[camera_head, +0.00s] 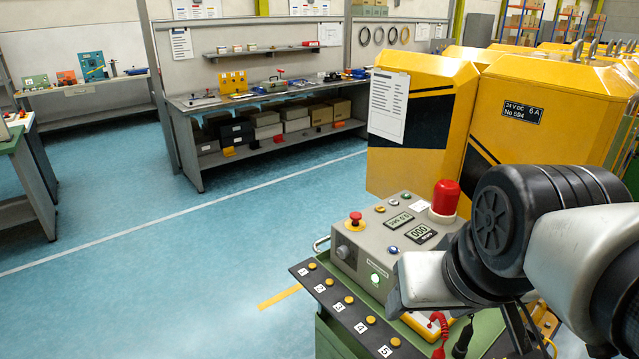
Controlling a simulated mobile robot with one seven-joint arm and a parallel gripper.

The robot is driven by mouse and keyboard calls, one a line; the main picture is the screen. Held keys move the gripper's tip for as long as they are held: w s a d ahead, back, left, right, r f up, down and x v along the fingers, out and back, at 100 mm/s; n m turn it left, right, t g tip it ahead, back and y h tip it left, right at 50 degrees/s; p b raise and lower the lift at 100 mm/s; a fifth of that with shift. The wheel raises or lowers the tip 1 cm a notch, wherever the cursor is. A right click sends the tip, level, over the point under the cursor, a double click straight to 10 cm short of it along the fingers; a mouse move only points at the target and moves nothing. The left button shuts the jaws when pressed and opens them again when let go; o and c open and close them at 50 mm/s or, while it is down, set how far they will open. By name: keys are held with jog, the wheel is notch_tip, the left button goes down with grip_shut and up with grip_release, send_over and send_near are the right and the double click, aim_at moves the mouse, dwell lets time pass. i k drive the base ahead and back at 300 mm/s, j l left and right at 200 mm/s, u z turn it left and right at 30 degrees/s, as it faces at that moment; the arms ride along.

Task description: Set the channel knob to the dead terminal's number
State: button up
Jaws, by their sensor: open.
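A grey control box (380,240) stands at lower centre. A dark round knob (342,252) is on its front face; its setting is too small to read. A lit green button (375,279) is right of it. A dark terminal strip (332,296) in front carries brass terminals labelled 1 to 5. Nothing visible tells which terminal is dead. The pale end of my arm with my gripper (420,280) is beside the box's right front; its fingers are hidden. It holds nothing that I can see.
A red mushroom button (355,219) and a red beacon (445,196) rise from the box. A yellow device (428,326) with red and black leads lies under my arm. Yellow cabinets (545,105) stand behind. Open blue floor (180,270) lies left.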

aim_at(343, 253)
jog(key=k+l+u, duration=0.25)
jog(key=j+z, duration=0.35)
jog(key=i+j+z, duration=0.35)
jog(key=j, duration=0.3)
jog(key=i+j+z, duration=0.15)
jog(key=j, duration=0.2)
jog(key=i+j, duration=0.1)
jog(key=j, duration=0.3)
jog(key=i+j+z, duration=0.15)
jog(key=j, duration=0.2)
jog(key=k, duration=0.05)
